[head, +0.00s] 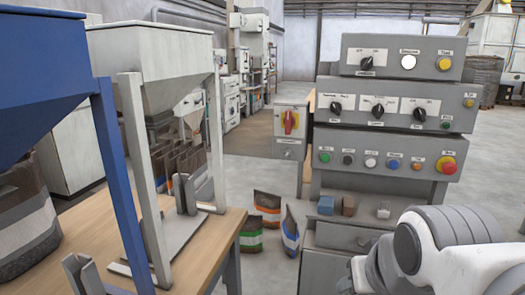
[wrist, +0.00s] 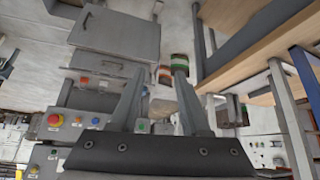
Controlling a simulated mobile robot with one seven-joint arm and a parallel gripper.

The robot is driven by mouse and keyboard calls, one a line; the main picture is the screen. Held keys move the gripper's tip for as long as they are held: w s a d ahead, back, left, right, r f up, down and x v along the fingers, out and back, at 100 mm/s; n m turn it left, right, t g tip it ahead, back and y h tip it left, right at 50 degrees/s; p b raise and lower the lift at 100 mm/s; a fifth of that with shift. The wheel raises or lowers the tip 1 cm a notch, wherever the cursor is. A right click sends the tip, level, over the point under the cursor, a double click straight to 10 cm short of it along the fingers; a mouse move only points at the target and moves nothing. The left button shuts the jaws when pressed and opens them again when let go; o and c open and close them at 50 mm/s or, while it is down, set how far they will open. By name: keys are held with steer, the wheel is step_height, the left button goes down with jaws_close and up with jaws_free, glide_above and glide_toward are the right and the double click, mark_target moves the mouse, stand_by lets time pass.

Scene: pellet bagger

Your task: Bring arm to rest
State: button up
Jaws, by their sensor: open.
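My gripper (wrist: 160,75) shows in the wrist view with its two grey fingers apart and nothing between them. The wrist view looks tilted over, with the control panel (wrist: 75,120) at left. In the head view my white and grey arm fills the lower right corner, in front of the lower part of the control panel (head: 400,115); my gripper does not show there. Behind the fingers in the wrist view lie floor and striped bags (wrist: 181,62), seen partly past the right finger.
A wooden table (head: 205,250) with a white hopper (head: 150,50) and a blue hopper (head: 40,70) stands at left. Bags with green (head: 250,235), orange (head: 267,205) and blue (head: 290,230) stripes stand on the floor. A red switch (head: 289,122) stands beside the panel.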

steer(key=s+f+g, duration=0.1)
steer(key=s+f, duration=0.1)
steer(key=s, duration=0.2)
step_height(320, 180, up, 19)
steer(key=p, duration=1.8)
steer(key=shift+a+p, duration=0.35)
steer(key=shift+s+f, duration=0.1)
steer(key=shift+f, duration=0.05)
